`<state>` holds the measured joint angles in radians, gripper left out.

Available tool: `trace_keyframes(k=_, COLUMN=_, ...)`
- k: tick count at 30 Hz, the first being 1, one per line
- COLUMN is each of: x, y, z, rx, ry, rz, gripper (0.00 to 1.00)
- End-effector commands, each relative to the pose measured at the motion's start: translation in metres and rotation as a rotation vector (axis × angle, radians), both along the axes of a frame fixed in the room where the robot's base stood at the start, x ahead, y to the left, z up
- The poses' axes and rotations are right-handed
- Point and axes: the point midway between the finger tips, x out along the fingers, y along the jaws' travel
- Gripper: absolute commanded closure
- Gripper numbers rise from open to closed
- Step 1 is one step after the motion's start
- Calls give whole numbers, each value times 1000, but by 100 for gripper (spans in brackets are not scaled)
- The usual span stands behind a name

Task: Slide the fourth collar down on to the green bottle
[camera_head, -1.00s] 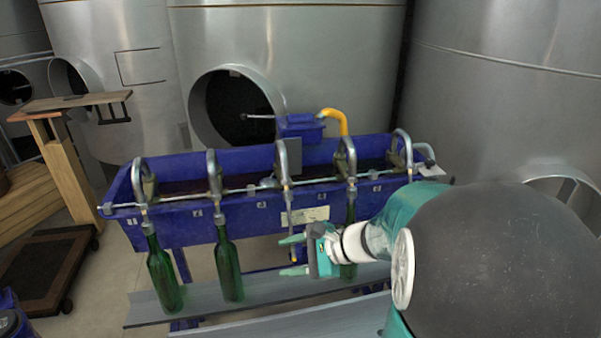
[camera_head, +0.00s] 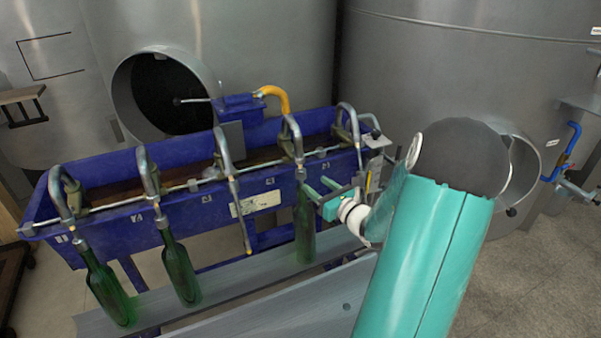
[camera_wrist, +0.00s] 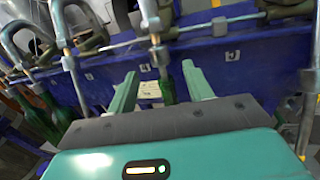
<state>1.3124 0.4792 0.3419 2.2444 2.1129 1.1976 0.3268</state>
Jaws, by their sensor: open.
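In the head view, the fourth spout (camera_head: 292,135) from the left comes down to a grey collar (camera_head: 301,173). A green bottle (camera_head: 305,228) stands upright below it on the grey rail. My gripper (camera_head: 321,187) is open and just right of the bottle's neck, slightly below the collar. In the wrist view, my gripper (camera_wrist: 160,72) has its two teal fingers apart, with nothing held between them. The collar (camera_wrist: 159,56) and part of the green bottle (camera_wrist: 167,90) show in the gap, beyond or between the fingers. Exact depth and contact are unclear.
A blue filler trough (camera_head: 185,222) carries several curved spouts. Two more green bottles, one at far left (camera_head: 108,288) and one beside it (camera_head: 181,272), stand under the first two spouts. The third spout (camera_head: 233,185) has no bottle. The fifth spout (camera_head: 350,130) is close right of my gripper.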

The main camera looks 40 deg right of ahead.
Motion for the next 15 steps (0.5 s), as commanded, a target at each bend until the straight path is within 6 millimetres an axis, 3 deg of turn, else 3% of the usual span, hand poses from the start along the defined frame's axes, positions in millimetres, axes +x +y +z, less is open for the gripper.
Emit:
trace_keyframes(k=9, x=63, y=-4, z=0, rx=0, ry=0, rz=3, gripper=49)
trace_keyframes(k=15, x=83, y=-6, z=1, rx=-1, ry=0, rz=2, gripper=49)
